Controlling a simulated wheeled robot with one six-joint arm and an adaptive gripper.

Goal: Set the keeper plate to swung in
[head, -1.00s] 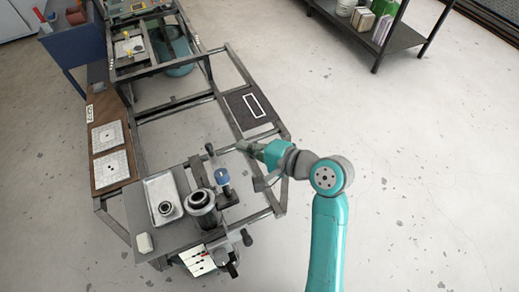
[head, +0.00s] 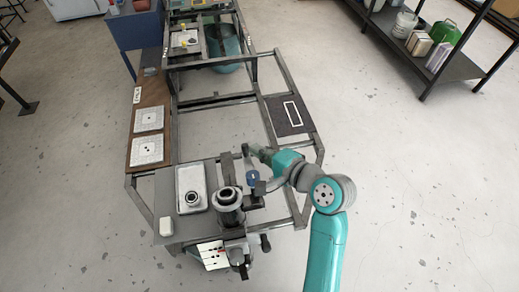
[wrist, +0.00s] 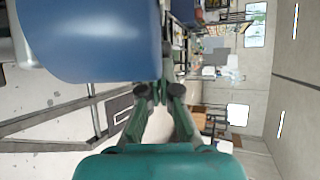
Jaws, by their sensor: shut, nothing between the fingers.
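A fixture with a dark ringed cylinder (head: 228,203) stands at the front of the metal bench. A blue cylindrical part (head: 252,177) sits just behind and right of it. The blue part also looms large at upper left in the wrist view (wrist: 90,38). I cannot clearly pick out the keeper plate; an upright dark bar (head: 228,168) stands behind the ringed cylinder. My gripper (head: 250,150) is behind the blue part, beside it. In the wrist view its fingertips (wrist: 161,92) are together and empty. Whether it touches anything is hidden.
A dark panel (head: 283,122) lies on the frame at right.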

